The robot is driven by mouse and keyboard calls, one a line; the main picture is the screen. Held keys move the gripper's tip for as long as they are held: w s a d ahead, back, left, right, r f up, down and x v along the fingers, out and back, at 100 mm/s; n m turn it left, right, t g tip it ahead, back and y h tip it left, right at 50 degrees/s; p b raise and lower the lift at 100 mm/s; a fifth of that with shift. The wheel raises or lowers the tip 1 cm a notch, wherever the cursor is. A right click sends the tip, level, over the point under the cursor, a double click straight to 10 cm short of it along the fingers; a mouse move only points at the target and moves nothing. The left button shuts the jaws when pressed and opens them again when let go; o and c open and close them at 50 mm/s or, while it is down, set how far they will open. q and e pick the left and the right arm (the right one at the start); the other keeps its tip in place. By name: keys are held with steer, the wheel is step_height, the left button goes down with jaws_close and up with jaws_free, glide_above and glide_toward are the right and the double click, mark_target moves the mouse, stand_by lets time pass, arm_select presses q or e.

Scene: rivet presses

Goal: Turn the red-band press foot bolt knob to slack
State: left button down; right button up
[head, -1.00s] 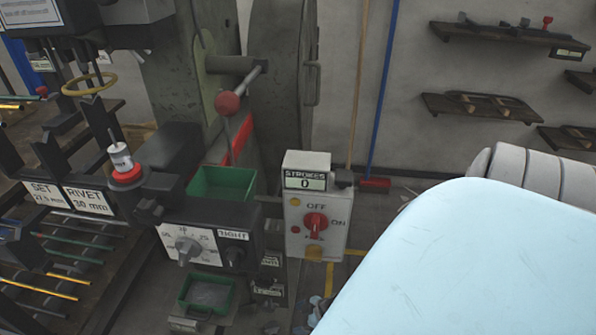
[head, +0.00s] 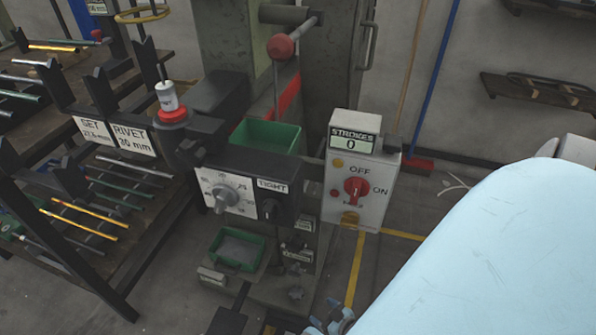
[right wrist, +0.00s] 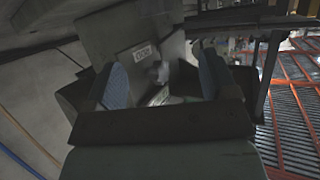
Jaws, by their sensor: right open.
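The press with the red band (head: 283,108) stands in the middle of the head view. Low on its base is a small grey lobed knob (head: 296,293), which looks like the foot bolt knob. My right gripper (head: 331,318) shows only partly at the bottom edge, to the right of and below that knob. In the right wrist view its two blue-padded fingers (right wrist: 162,85) are apart. A grey knob (right wrist: 160,72) shows between them, near a white label too blurred to read; I cannot tell whether they touch it. My left gripper is not in view.
A switch box (head: 357,185) with a red switch shows STROKES 0. A rod rack (head: 75,205) stands left.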

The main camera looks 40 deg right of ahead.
mark_target(299, 295)
steer(key=b+x, duration=0.2)
steer(key=x, duration=0.2)
steer(key=b+x, duration=0.2)
steer(key=x, duration=0.2)
steer(key=b+x, duration=0.2)
steer(key=x, duration=0.2)
steer(key=shift+w+d+f+b, duration=0.2)
steer(key=shift+d+f+b, duration=0.1)
steer(key=shift+w+f, duration=0.1)
steer(key=shift+w, duration=0.2)
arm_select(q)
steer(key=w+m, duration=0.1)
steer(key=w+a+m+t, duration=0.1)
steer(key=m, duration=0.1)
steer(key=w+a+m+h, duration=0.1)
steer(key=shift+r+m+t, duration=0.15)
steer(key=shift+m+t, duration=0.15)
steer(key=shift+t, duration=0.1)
arm_select(e)
steer(key=shift+w, duration=0.25)
steer(key=c, duration=0.9)
